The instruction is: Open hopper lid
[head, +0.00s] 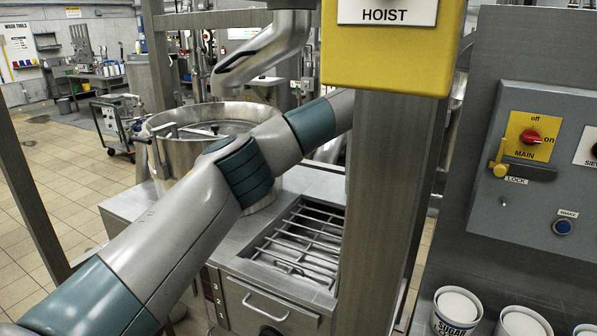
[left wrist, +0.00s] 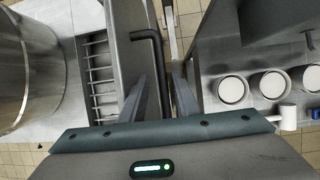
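The hopper opening with its metal grate (head: 298,243) is uncovered in the head view; the grate also shows in the left wrist view (left wrist: 97,78). Beside it in the left wrist view is a grey panel (left wrist: 126,55), perhaps the raised lid, with a black bent bar (left wrist: 155,65) along it. My left gripper (left wrist: 157,84) has its fingers apart, with the bar running between them; I cannot tell whether they touch it. In the head view my left arm reaches behind the hoist column, which hides this gripper. My right gripper is out of view.
The hoist column (head: 388,190) with its yellow box (head: 385,55) stands close in front. A round steel mixer bowl (head: 165,160) is left of the grate. The control panel (head: 545,170) and several white tubs, one a sugar tub (head: 457,310), are at the right.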

